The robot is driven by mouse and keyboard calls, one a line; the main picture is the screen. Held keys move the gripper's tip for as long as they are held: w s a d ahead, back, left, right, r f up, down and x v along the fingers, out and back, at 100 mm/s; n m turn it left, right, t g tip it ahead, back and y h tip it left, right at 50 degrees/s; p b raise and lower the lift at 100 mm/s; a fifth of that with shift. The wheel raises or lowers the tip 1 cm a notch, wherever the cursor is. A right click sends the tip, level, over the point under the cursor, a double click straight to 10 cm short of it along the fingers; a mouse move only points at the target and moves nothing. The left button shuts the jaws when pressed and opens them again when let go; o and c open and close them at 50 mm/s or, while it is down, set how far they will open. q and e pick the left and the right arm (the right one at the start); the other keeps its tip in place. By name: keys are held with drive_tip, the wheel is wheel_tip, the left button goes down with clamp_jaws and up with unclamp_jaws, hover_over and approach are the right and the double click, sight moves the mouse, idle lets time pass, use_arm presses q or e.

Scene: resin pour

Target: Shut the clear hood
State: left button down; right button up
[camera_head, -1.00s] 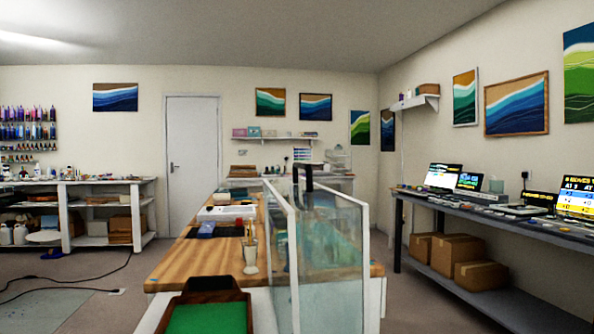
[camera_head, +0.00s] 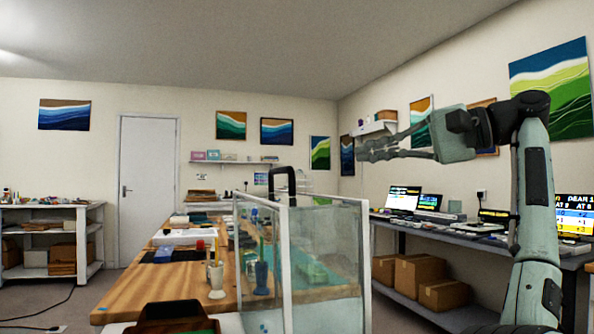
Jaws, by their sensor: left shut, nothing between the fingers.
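The clear hood (camera_head: 330,270) is a set of see-through panels with white edges standing over the wooden bench. A dark arched handle (camera_head: 282,172) rises at its top. I cannot tell how far the hood is open.
The wooden bench (camera_head: 150,275) holds a cup of sticks (camera_head: 216,278) and trays left of the hood. A dark side bench (camera_head: 400,232) with screens and cardboard boxes (camera_head: 444,294) runs along the right wall. Open floor lies at the left.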

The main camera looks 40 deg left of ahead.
use_arm(q)
drive_tip(key=x, duration=0.3)
drive_tip(key=s+x, duration=0.1)
drive_tip(key=x, duration=0.3)
drive_tip(key=s+b+x, duration=0.1)
drive_tip(key=x, duration=0.3)
drive_tip(key=shift+s+d+f, duration=0.1)
drive_tip(key=shift+d+f, duration=0.15)
drive_tip(key=shift+s+a, duration=0.25)
drive_tip(key=shift+s, duration=0.15)
use_arm(e)
drive_tip(key=shift+v, duration=1.2)
drive_tip(key=shift+d, duration=0.3)
